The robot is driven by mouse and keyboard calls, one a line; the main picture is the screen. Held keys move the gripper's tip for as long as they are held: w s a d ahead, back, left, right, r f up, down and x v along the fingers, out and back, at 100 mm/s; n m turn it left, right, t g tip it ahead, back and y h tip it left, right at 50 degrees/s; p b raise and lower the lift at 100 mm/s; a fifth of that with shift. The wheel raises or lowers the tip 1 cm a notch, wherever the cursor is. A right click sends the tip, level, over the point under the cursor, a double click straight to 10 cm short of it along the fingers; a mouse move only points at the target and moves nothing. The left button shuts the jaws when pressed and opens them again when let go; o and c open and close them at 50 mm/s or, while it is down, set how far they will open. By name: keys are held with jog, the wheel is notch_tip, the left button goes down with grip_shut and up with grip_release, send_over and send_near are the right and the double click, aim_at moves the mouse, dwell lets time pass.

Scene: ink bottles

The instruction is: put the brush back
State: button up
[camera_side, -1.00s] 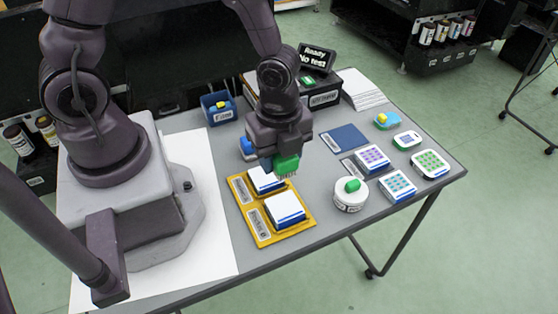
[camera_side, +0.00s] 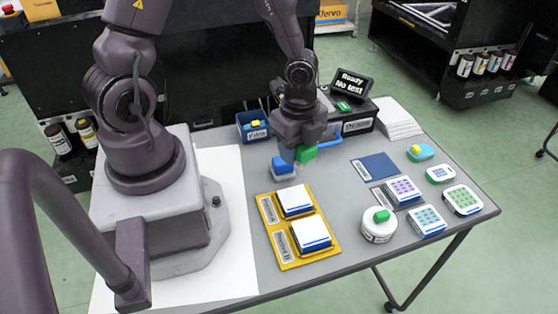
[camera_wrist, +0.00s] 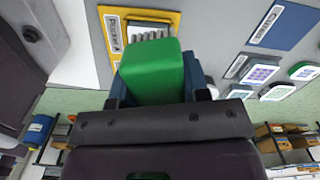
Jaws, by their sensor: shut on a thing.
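The green brush (camera_side: 306,154) is held in my gripper (camera_side: 301,147), whose fingers are shut on it. In the wrist view the green brush body (camera_wrist: 152,75) fills the space between the fingertips (camera_wrist: 155,82), and pale bristles (camera_wrist: 152,33) show beyond it. In the side view the brush is behind the yellow tray, close to a blue block with a white lower part (camera_side: 284,168). I cannot tell whether they touch. A blue bar or frame (camera_side: 331,143) shows just right of the gripper, partly hidden by it.
The yellow tray (camera_side: 287,265) holds two white-topped blocks. A blue bin (camera_side: 252,134) and a black box (camera_side: 357,127) with a sign stand at the back. A round white pot with a green top (camera_side: 379,230), a blue mat (camera_side: 375,166) and several patterned blocks lie right.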

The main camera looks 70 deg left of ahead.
jog(key=m, duration=0.1)
send_near(273, 153)
notch_tip(273, 153, down, 3)
jog(key=shift+m, duration=1.1)
jog(key=shift+f, duration=2.2)
jog(key=shift+f, duration=0.15)
jog(key=o, duration=1.1)
jog(key=shift+c, duration=0.2)
